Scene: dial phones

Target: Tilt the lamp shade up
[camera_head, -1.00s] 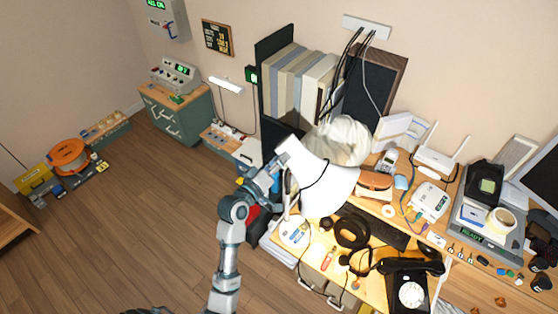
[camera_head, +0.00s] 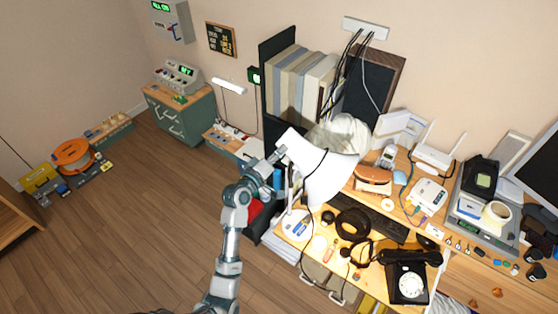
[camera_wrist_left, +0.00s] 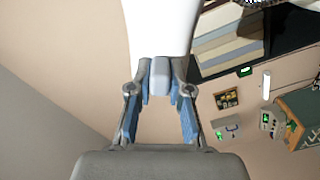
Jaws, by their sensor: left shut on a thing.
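The white lamp shade (camera_head: 318,172) hangs over the left end of the desk, its wide mouth facing the lower right. It also fills the top middle of the left wrist view (camera_wrist_left: 162,28). My left gripper (camera_head: 281,152) is at the narrow end of the shade. In the left wrist view its blue-padded fingers (camera_wrist_left: 160,80) are closed on a small grey piece at that end. The lamp's white base (camera_head: 297,224) stands on the desk below. Much of the lamp's arm is hidden behind the shade and my gripper. My right gripper is not in view.
A shelf of binders (camera_head: 300,85) stands behind the shade. The floor (camera_head: 150,220) to the left is open.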

